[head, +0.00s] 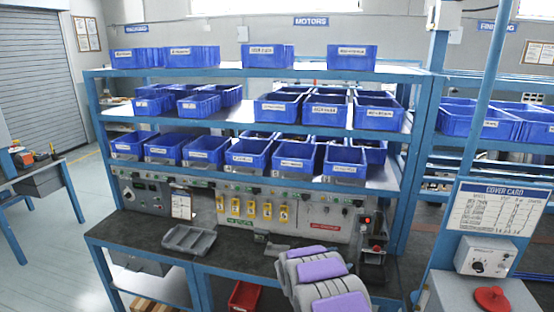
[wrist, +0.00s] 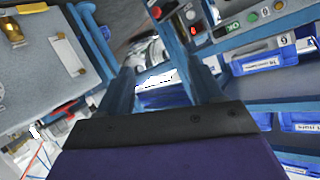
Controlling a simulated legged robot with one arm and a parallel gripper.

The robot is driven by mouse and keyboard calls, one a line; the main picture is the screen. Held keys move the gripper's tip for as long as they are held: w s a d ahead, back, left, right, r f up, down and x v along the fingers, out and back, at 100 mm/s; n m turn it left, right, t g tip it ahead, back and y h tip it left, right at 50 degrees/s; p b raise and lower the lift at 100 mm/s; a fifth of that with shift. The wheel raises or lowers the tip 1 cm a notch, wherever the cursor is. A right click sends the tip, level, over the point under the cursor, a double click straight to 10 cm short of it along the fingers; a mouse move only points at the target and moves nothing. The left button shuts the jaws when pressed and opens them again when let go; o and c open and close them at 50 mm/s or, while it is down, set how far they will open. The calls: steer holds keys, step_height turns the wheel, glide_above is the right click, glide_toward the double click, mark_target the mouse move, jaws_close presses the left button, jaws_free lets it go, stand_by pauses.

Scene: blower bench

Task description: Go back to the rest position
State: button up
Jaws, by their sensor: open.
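My gripper (wrist: 160,76) shows in the wrist view as two bluish fingers standing apart above a dark bar and a purple surface. It is open, and I see nothing held between the fingers. The view past it is tilted, with shelf frames and blue bins at the right. In the head view my grey and purple arm rises at the bottom centre, in front of the workbench (head: 130,233). The gripper itself cannot be made out there.
A grey tray (head: 188,239) lies on the bench top, left of my arm. A red-buttoned device (head: 372,240) stands right of it. Shelves of blue bins (head: 327,108) rise behind. A control post (head: 485,258) with a red knob stands at the right. Open floor (head: 90,225) lies left.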

steer(key=a+r+n+t+y, duration=0.2)
steer(key=a+r+n+y, duration=0.1)
steer(key=a+r+y, duration=0.3)
steer(key=s+a+r+n+g+y+b, duration=0.1)
steer(key=s+a+r+n+y, duration=0.4)
steer(key=s+a+r, duration=0.3)
steer(key=s+a+n+g+y+b, duration=0.1)
steer(key=s+n+g, duration=0.3)
steer(key=s, duration=2.1)
steer(key=shift+s+a+f+g+y, duration=0.25)
steer(key=shift+f+g+y, duration=0.15)
steer(key=shift+g, duration=0.8)
steer(key=s+d+g+h, duration=0.1)
steer(key=s+d+g, duration=0.1)
steer(key=s, duration=0.6)
steer(key=s+d+f+g+h, duration=0.1)
steer(key=s+d, duration=0.2)
steer(key=s, duration=0.5)
steer(key=s+d+n+g+h+b, duration=0.1)
steer(key=s+d+g, duration=0.1)
steer(key=s, duration=0.6)
steer(key=shift+s+d+f+g, duration=0.25)
steer(key=shift+d+f+g, duration=0.05)
steer(key=shift+d, duration=0.3)
steer(key=shift+c, duration=0.2)
